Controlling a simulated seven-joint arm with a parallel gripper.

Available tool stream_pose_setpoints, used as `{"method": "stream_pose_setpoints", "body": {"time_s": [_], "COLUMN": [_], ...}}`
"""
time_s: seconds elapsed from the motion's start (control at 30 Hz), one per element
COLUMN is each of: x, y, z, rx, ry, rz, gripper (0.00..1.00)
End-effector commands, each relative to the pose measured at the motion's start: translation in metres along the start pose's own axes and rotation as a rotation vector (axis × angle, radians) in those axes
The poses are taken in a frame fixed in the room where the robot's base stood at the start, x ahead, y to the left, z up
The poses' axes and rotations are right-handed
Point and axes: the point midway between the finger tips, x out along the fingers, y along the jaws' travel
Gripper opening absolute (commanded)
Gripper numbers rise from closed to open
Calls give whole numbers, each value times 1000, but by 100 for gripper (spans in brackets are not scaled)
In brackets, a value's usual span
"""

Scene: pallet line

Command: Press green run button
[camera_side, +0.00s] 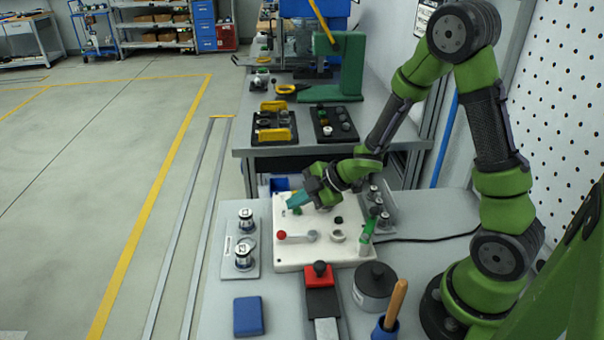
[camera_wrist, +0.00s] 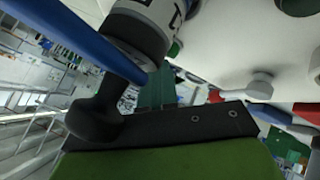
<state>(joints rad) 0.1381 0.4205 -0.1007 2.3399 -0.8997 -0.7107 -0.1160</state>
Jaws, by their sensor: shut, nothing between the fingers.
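The white control panel (camera_side: 290,258) lies on the near bench in the side view. It carries a lever with a red ball knob (camera_side: 281,235) and several dark and grey round controls. My gripper (camera_side: 294,203) is over the panel's far left part, its teal fingertips shut, empty and pointing down to the left. I cannot tell whether they touch the panel. No green run button shows clearly in the side view; my gripper may hide it. In the wrist view, a small green round part (camera_wrist: 175,48) shows beside the white panel (camera_wrist: 225,45), partly covered; I cannot tell whether it is the button.
A plate with two labelled cylinders (camera_side: 244,254) stands left of the panel. An upright green-handled part (camera_side: 368,237) stands at its right edge. In front are a blue block (camera_side: 248,316), a red-and-black tool (camera_side: 321,288) and a dark round pot (camera_side: 374,286).

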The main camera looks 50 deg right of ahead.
Motion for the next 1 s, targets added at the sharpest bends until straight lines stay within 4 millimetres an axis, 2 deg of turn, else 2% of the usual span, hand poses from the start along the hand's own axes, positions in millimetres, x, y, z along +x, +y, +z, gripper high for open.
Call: {"method": "stream_pose_setpoints", "body": {"time_s": [0.03, 0.23, 0.53, 1.0], "x": [-2, -4, -17, -23], "y": [-7, -6, 3, 11], "z": [18, 18, 16, 12], "rx": [46, 45, 43, 37], "ry": [-44, -43, -42, -38], "rz": [-11, -11, -4, 5], "gripper": [0, 0, 0, 0]}}
